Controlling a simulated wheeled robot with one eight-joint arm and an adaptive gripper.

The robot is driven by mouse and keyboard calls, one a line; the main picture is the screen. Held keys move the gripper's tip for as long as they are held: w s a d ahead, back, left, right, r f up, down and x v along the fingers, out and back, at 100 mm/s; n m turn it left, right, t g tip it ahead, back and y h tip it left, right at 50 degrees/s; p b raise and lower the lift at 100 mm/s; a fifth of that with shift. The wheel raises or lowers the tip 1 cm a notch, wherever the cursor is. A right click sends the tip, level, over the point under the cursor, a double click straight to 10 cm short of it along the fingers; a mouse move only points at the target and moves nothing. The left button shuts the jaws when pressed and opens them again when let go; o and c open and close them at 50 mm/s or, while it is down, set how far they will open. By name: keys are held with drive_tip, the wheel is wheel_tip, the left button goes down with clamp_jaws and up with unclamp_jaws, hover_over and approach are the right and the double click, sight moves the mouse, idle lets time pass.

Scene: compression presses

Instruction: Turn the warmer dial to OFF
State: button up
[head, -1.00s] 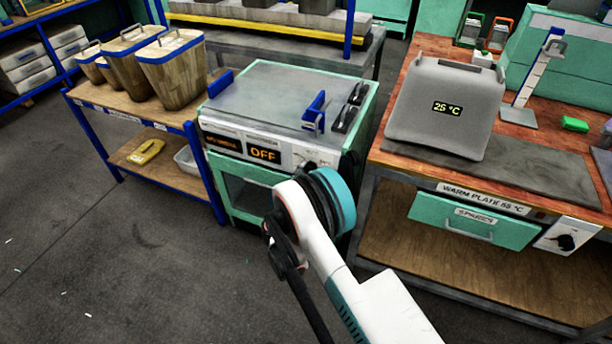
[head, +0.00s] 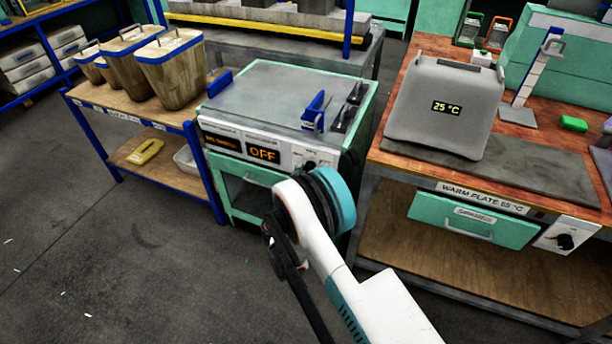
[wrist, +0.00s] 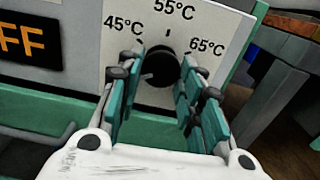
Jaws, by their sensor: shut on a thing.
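The black dial (wrist: 161,68) sits on a white panel (wrist: 205,22) marked 45°C, 55°C and 65°C in the wrist view. I cannot make out which mark it points to. My gripper (wrist: 160,88) has its teal fingers on either side of the dial, shut on it. The orange display (wrist: 22,42) left of the panel ends in "FF". In the head view this display (head: 263,153) reads OFF, on the front of the green warmer cabinet (head: 232,195). There my fingers are hidden behind my arm's white and teal wrist.
Right of the cabinet stands a wooden bench (head: 428,68) with a grey box (head: 440,120) reading 25 °C. Its front has a WARM PLATE 55 °C label (head: 486,197) and another black knob (head: 565,241). A shelf (head: 95,100) with bins is on the left.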

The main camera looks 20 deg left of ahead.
drive_tip(key=shift+f, duration=0.1)
drive_tip(key=o, duration=1)
drive_tip(key=shift+o, duration=0.2)
wheel_tip(320, 180, up, 10)
drive_tip(key=shift+r, duration=0.1)
